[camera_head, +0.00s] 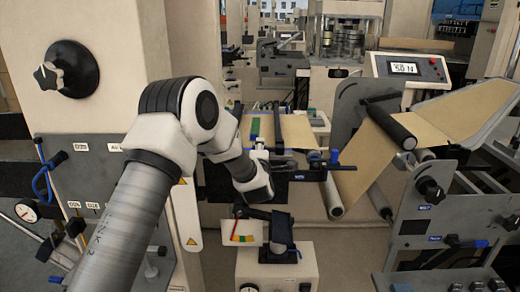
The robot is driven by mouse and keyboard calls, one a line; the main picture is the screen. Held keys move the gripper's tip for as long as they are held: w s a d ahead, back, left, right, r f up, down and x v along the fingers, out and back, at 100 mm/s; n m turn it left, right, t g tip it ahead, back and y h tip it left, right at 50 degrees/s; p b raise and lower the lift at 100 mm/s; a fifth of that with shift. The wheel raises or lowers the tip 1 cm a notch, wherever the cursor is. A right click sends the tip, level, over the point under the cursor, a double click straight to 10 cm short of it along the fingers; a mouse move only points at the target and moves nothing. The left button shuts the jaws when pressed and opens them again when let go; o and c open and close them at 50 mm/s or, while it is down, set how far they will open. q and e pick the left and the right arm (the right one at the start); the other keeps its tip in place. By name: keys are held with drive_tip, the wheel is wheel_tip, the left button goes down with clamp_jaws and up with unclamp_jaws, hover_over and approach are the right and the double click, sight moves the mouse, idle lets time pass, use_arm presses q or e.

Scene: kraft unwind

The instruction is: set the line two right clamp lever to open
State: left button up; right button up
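A dark bar (310,175) with small blue labels crosses the kraft web in the middle of the view. A small blue lever-like part (335,157) stands at its right end, and I cannot tell whether this is the right clamp lever or how it is set. The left gripper's fingers are hidden or merge with dark parts there. My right gripper is out of view.
Kraft paper (375,150) runs over rollers at right, near a display panel (410,68). A cream column (100,60) with a black knob stands left.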

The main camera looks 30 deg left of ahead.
sight(277, 145)
use_arm(q)
clamp_jaws()
drive_tip(key=shift+r, duration=0.15)
drive_tip(key=r+m, duration=0.1)
drive_tip(key=m, duration=0.2)
drive_tip(key=shift+d+r, duration=0.15)
drive_tip(key=shift+r, duration=0.2)
drive_tip(key=m, duration=0.1)
drive_tip(key=r+m, duration=0.1)
drive_tip(key=m, duration=0.1)
drive_tip(key=d+r+m+p, duration=0.1)
drive_tip(key=m, duration=0.1)
drive_tip(key=shift+w+r, duration=0.1)
drive_tip(key=shift+w, duration=0.25)
drive_tip(key=m, duration=0.1)
drive_tip(key=d+r+m+p, duration=0.1)
drive_tip(key=m, duration=0.1)
drive_tip(key=shift+w+d+r, duration=0.15)
drive_tip(key=shift+w+r, duration=0.05)
drive_tip(key=shift+w, duration=0.2)
drive_tip(key=shift+w+d+r+m+p, duration=0.2)
drive_tip(key=shift+d+m+p, duration=0.15)
drive_tip(key=shift+m, duration=0.5)
drive_tip(key=shift+w+d+r+m+p, duration=0.1)
drive_tip(key=shift+w+d+m+p, duration=0.15)
drive_tip(key=shift+m, duration=0.55)
drive_tip(key=shift+w+d+r+m+p, duration=0.15)
drive_tip(key=shift+d+m+p, duration=0.2)
drive_tip(key=shift+m, duration=0.5)
